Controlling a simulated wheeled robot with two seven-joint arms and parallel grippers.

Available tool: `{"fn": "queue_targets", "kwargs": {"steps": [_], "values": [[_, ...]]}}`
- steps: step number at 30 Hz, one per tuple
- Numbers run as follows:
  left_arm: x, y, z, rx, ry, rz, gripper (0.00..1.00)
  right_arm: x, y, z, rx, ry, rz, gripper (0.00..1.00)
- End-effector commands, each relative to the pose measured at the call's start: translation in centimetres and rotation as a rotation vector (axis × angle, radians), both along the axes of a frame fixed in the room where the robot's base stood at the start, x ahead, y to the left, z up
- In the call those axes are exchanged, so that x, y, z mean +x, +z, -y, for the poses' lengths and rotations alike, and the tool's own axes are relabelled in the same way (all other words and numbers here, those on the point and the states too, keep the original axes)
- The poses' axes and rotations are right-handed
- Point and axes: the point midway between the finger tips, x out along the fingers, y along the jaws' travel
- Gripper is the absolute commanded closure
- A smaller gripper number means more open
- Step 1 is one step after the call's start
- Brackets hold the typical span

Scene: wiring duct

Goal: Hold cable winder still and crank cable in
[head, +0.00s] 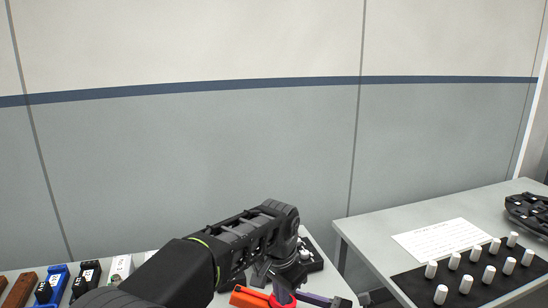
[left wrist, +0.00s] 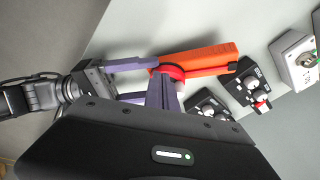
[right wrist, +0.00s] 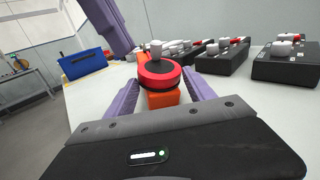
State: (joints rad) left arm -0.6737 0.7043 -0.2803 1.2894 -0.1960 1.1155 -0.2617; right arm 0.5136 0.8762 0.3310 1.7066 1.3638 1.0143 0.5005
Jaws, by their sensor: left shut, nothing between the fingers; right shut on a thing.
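The cable winder has an orange body (left wrist: 205,62) and a red drum (right wrist: 160,74) with a black top and a grey crank knob (right wrist: 155,49) standing up from it. In the head view its orange body (head: 250,298) shows at the bottom edge. My right gripper (right wrist: 160,85) is shut on the orange body, one purple finger on each side, below the drum. My left gripper (left wrist: 166,80) is shut and empty, its fingertips close over the red drum. In the right wrist view a left finger (right wrist: 112,25) hangs just left of the knob, apparently apart from it.
Black boxes with grey knobs (right wrist: 222,60) stand in a row behind the winder. In the head view another table (head: 450,205) with a paper sheet and white pegs on a black mat (head: 408,284) stands at the right.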

Motion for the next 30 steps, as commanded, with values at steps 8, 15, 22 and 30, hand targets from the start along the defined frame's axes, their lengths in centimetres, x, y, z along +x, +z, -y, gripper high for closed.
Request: {"fn": "queue_targets", "kwargs": {"steps": [8,15,22,30], "values": [[0.34,-0.11,0.09,0.000,0.000,0.000,1.00,-0.03,-0.06,-0.01,0.000,0.000,-0.001,0.89],[0.61,-0.20,0.16,0.001,0.000,-0.001,1.00,-0.03,-0.05,-0.01,0.000,0.000,-0.001,0.89],[0.84,-0.25,0.22,0.000,0.000,0.000,1.00,-0.02,-0.04,-0.01,0.000,0.000,-0.001,0.89],[0.90,-0.25,0.25,0.000,0.000,0.000,1.00,-0.02,-0.04,-0.01,0.000,0.000,-0.001,0.89]]}}
